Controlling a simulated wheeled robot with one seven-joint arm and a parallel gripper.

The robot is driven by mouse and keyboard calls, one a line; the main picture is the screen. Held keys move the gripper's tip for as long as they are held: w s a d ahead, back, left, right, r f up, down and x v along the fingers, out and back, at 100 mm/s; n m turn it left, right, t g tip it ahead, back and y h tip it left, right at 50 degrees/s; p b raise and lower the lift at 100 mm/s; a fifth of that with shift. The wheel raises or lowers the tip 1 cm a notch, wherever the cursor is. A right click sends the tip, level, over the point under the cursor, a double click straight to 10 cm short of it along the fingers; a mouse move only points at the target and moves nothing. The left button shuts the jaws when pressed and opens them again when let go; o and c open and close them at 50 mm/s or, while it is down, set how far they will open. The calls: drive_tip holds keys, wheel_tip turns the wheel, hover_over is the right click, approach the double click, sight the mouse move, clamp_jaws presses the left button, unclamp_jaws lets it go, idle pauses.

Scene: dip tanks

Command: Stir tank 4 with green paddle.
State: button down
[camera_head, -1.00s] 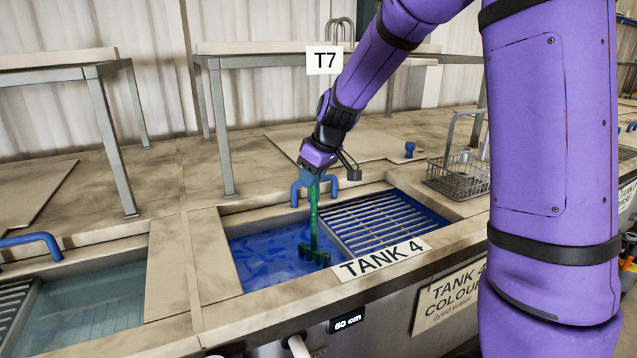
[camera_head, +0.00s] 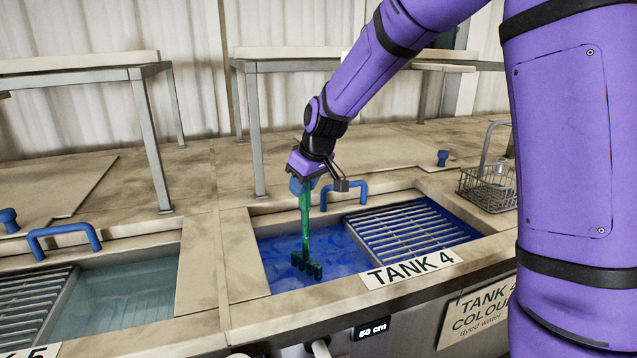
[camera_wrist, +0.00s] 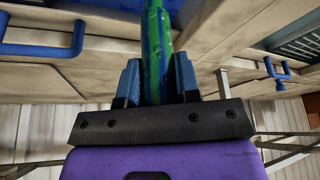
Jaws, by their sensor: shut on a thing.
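The green paddle (camera_head: 306,222) hangs upright from my gripper (camera_head: 304,183), its toothed dark-green head low in the blue liquid of tank 4 (camera_head: 280,258). The head is at the left, open part of the tank, left of the metal grate (camera_head: 410,232). In the wrist view my gripper's blue fingers (camera_wrist: 157,82) are shut on the green shaft (camera_wrist: 157,40). The TANK 4 label (camera_head: 411,268) is on the front rim. How deep the paddle head reaches is hard to tell.
A blue handle (camera_head: 344,194) stands at the tank's back edge, close to my gripper. A neighbouring tank of pale water (camera_head: 125,290) with a blue handle (camera_head: 64,238) lies left. A wire basket (camera_head: 488,186) stands at the right. A raised shelf leg (camera_head: 257,150) rises behind.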

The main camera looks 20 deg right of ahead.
drive_tip(key=s+a, duration=0.4)
drive_tip(key=s, duration=0.5)
drive_tip(key=w+d, duration=0.4)
drive_tip(key=d, duration=0.3)
drive_tip(key=shift+w, duration=0.15)
idle(0.4)
idle(0.8)
